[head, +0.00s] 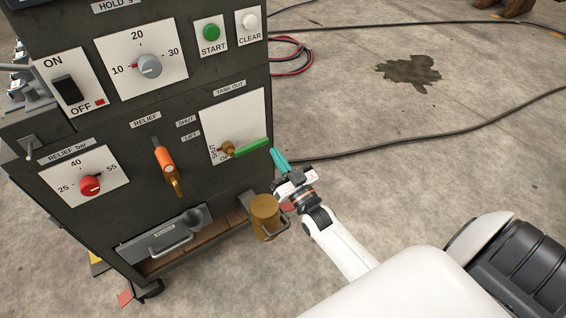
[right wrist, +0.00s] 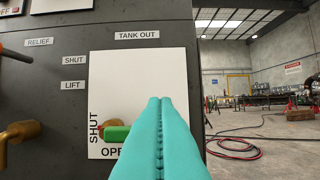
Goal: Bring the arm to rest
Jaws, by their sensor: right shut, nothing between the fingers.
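My right gripper (head: 279,160) is at the right edge of the machine's front, beside the TANK OUT panel. Its teal fingers (right wrist: 158,125) are closed together with nothing between them. The green TANK OUT handle (head: 251,147) points right and sits just left of the fingertips in the head view; I cannot tell whether they touch. In the right wrist view the handle (right wrist: 116,133) shows partly, left of the fingers. My right arm (head: 340,245) reaches in from the lower right. My left gripper is not in view.
The dark machine (head: 105,150) carries an orange RELIEF lever (head: 162,155), a red relief knob (head: 90,185), a grey knob (head: 149,65) and a green START button (head: 211,32). Cables (head: 430,143) cross the otherwise open floor at right.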

